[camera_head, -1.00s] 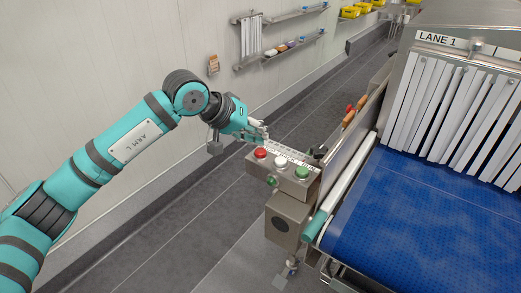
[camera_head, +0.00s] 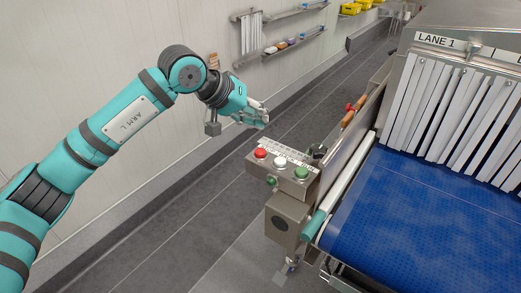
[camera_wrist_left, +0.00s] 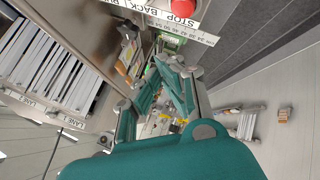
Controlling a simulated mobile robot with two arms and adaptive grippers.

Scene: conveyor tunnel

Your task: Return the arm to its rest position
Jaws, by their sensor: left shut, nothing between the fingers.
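My left arm (camera_head: 125,120), teal with dark bands, comes in from the left in the head view. Its gripper (camera_head: 262,120) is shut and empty, raised above and to the left of the button box. The fingers also show in the left wrist view (camera_wrist_left: 165,75). The button box (camera_head: 284,172) carries a red button (camera_head: 261,153), a white button (camera_head: 280,162) and a green button (camera_head: 302,172). The gripper is apart from the buttons. The red button also shows at the top of the left wrist view (camera_wrist_left: 183,7). My right gripper is not in view.
The blue conveyor belt (camera_head: 410,215) runs under white strip curtains (camera_head: 450,110) marked LANE 1, right of the box. Wall shelves (camera_head: 295,42) hang at the back. The grey floor (camera_head: 170,225) left of the box is clear.

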